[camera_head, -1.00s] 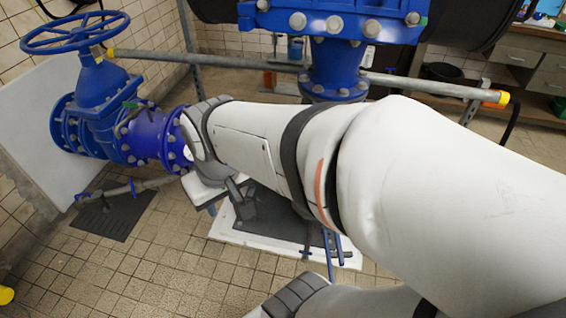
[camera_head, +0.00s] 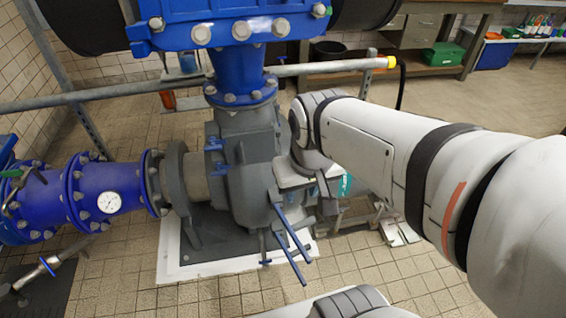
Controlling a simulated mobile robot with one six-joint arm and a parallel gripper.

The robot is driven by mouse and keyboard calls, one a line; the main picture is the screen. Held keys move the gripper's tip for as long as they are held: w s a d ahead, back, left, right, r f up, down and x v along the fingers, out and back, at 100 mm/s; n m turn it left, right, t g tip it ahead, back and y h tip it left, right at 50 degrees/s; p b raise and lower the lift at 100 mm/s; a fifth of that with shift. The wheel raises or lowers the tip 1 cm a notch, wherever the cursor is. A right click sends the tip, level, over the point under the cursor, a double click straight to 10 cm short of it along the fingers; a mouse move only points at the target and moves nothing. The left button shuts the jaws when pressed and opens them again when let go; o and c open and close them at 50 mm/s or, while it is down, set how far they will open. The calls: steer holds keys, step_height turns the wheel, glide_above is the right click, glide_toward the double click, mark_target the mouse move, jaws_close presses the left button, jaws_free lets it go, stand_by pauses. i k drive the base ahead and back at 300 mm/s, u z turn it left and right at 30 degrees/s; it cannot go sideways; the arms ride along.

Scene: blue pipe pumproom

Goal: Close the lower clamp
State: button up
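A grey pump housing (camera_head: 253,172) stands in the middle of the head view. On its left upper face is a small blue clamp (camera_head: 214,146). Lower on its front right are long blue handles (camera_head: 291,246) that stick out downward and to the right, which look like the lower clamp. I cannot tell clearly whether that clamp is open or closed. My gripper (camera_head: 328,198) is small and dark below my white wrist, just right of the blue handles. It looks apart from them. My wrist partly hides the housing's right side, and the finger opening cannot be made out.
A blue flanged pipe (camera_head: 96,196) with a round gauge (camera_head: 109,202) joins the housing from the left. A grey rail (camera_head: 320,67) crosses behind. A blue vertical pipe (camera_head: 238,72) rises above the housing. A wooden bench (camera_head: 440,25) stands behind.

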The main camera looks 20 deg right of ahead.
mark_target(295, 254)
steer(key=z, duration=0.45)
steer(key=k, duration=1.05)
steer(key=u, duration=0.65)
steer(key=i, duration=1)
steer(key=u, duration=0.1)
